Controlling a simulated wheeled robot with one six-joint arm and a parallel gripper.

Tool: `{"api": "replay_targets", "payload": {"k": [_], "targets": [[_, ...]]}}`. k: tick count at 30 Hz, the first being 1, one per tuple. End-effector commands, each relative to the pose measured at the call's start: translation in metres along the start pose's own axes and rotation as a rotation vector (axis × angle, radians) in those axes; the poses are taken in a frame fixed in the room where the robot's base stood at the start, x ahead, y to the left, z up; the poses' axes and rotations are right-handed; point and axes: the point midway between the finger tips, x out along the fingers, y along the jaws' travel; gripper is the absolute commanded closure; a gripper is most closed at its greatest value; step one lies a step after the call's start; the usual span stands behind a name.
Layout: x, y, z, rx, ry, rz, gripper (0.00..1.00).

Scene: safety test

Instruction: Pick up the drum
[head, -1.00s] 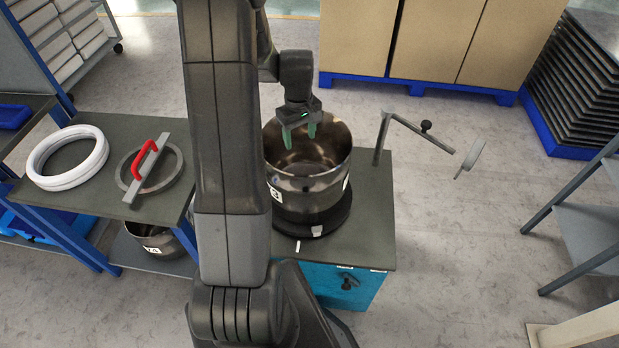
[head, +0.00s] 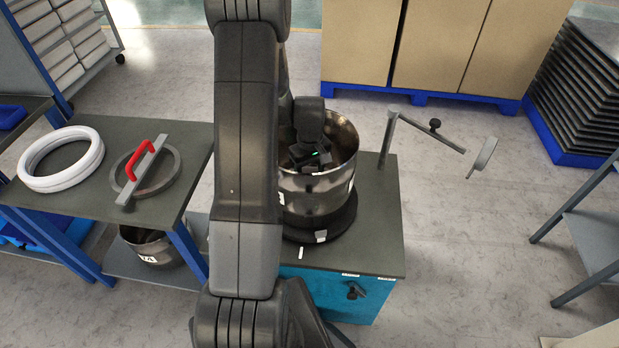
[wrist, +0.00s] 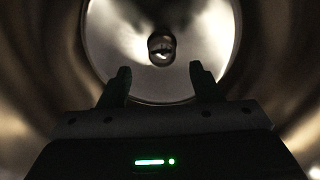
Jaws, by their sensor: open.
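A shiny metal drum (head: 318,198), open at the top, stands upright on a round black base (head: 335,228) on the teal cabinet. My gripper (wrist: 160,78) is open, with its two fingers apart and nothing between them. In the head view my gripper (head: 312,160) is down inside the drum's mouth; its fingertips are hard to make out. The wrist view shows the drum's curved inner wall (wrist: 265,60) around the fingers and a bright round bottom ahead. My arm hides the drum's left side in the head view.
On the left table (head: 165,210) lie white rings (head: 62,160) and a lid with a red handle (head: 146,160). A second metal drum (head: 150,246) sits on the shelf below. Clear floor lies right of the cabinet.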

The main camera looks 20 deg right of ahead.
Motion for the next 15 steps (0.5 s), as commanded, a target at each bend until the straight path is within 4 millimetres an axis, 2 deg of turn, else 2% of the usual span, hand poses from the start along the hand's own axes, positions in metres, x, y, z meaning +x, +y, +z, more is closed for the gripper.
{"api": "replay_targets", "payload": {"k": [3,8,15], "targets": [[0.012,0.000,0.000,0.000,-0.001,-0.001,0.42],[0.020,-0.001,0.001,0.000,-0.001,-0.001,0.42],[0.051,-0.003,0.001,0.000,-0.003,-0.002,0.42]]}}
